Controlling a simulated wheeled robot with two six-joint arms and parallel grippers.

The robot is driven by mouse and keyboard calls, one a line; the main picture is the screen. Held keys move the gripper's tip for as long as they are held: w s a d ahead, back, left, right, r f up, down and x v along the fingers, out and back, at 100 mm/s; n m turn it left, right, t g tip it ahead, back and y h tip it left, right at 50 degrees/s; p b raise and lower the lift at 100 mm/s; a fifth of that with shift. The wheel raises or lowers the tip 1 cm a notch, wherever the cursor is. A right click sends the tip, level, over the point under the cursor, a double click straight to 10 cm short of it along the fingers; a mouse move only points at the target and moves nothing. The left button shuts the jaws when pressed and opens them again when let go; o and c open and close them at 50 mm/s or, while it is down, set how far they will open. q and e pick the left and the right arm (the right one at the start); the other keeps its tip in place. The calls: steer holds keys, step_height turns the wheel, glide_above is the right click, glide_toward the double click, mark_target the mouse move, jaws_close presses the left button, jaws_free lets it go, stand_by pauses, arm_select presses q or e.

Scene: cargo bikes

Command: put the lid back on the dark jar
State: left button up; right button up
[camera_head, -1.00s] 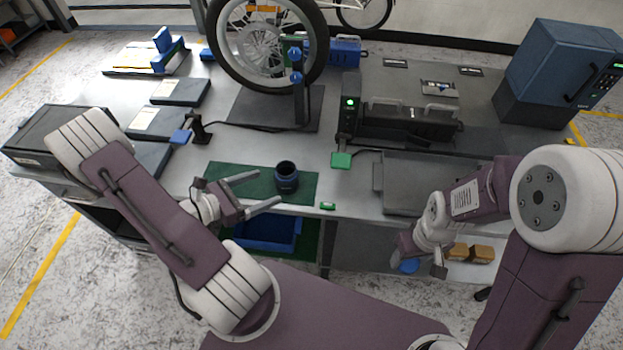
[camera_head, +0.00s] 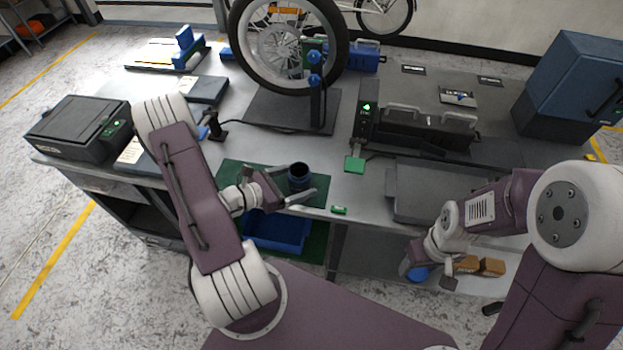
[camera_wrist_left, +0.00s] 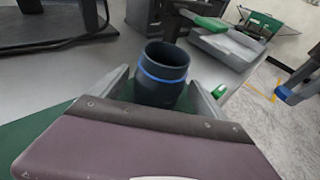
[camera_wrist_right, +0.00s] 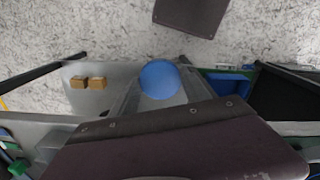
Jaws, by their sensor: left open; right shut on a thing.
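The dark jar (camera_head: 299,177) stands upright and open-topped on the green mat (camera_head: 232,174) at the table's front. In the left wrist view the jar (camera_wrist_left: 161,80) shows a blue band and sits between the open fingers. My left gripper (camera_head: 302,191) is open, its fingers on either side of the jar; I cannot tell whether they touch it. My right gripper (camera_head: 422,272) is shut on a round blue lid (camera_head: 419,273), held low in front of the table's edge. The lid (camera_wrist_right: 159,80) shows between the fingers in the right wrist view.
A blue bin (camera_head: 276,231) and tan blocks (camera_head: 491,266) sit on the lower shelf. A small green piece (camera_head: 339,210) lies at the table's front edge, right of the jar. A grey tray (camera_head: 430,195) and a wheel stand (camera_head: 316,100) stand further right and back.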

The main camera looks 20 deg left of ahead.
mark_target(308, 174)
arm_select(q)
steer(key=x, duration=0.4)
steer(key=shift+a+f, duration=0.1)
steer(key=shift+f, duration=0.05)
arm_select(e)
steer(key=shift+w+r, duration=0.1)
arm_select(q)
steer(key=c, duration=1.6)
steer(key=shift+r, duration=0.85)
arm_select(e)
steer(key=shift+f+b, duration=0.55)
steer(key=shift+f, duration=0.1)
arm_select(q)
steer(key=s+a, duration=0.3)
steer(key=s, duration=0.2)
steer(key=s+a, duration=0.3)
steer(key=s, duration=0.2)
steer(key=s+a, duration=0.3)
steer(key=s, duration=0.2)
steer(key=shift+s+a, duration=0.25)
